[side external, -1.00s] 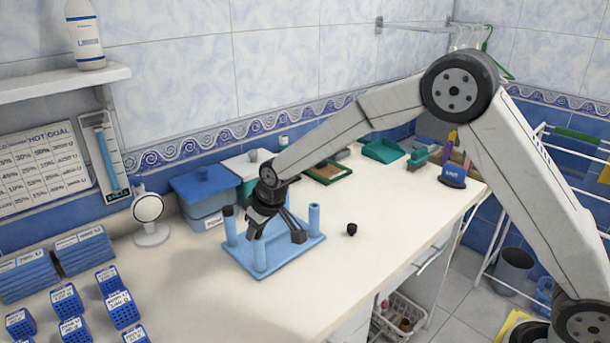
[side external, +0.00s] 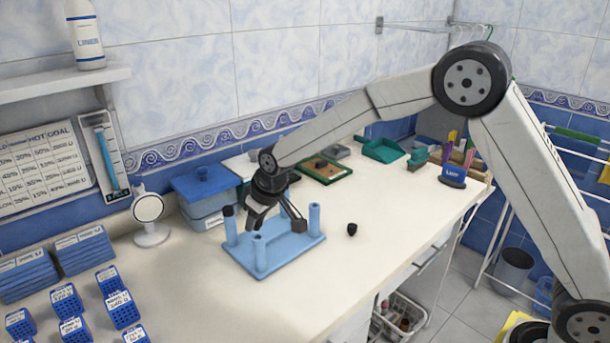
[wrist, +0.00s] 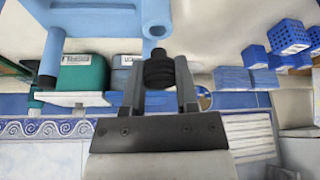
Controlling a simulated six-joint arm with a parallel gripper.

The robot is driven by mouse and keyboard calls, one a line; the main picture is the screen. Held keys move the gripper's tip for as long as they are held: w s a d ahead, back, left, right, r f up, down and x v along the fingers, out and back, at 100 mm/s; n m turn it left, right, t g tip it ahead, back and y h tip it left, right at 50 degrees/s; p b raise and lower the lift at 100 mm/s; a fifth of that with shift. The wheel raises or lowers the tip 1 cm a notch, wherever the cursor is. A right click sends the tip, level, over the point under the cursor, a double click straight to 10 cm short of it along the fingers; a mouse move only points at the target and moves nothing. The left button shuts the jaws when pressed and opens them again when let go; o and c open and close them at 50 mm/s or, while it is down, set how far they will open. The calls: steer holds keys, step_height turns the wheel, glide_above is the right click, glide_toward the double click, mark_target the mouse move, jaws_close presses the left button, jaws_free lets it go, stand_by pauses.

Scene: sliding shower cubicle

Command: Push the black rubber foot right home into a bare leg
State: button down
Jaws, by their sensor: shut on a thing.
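A pale blue stand lies legs-up on the counter, its plate (side external: 290,250) flat. Its front leg (side external: 260,256) and right leg (side external: 314,218) are bare at the top. The left leg (side external: 230,228) wears a black foot. The back leg is mostly hidden by my arm. My gripper (side external: 276,221) is above the stand, close to the front leg. In the wrist view my gripper (wrist: 159,66) is shut on a ribbed black rubber foot (wrist: 160,73).
Another black foot (side external: 351,229) lies loose on the counter, right of the stand. Blue lidded tubs (side external: 204,195) and a round mirror (side external: 148,210) stand behind and left. Blue baskets (side external: 122,309) fill the front left. The counter in front of the stand is clear.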

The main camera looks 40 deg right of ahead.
steer(key=shift+r, duration=1.1)
steer(key=shift+r, duration=0.85)
steer(key=shift+f, duration=0.2)
steer(key=shift+f, duration=2.6)
steer(key=shift+f, duration=0.15)
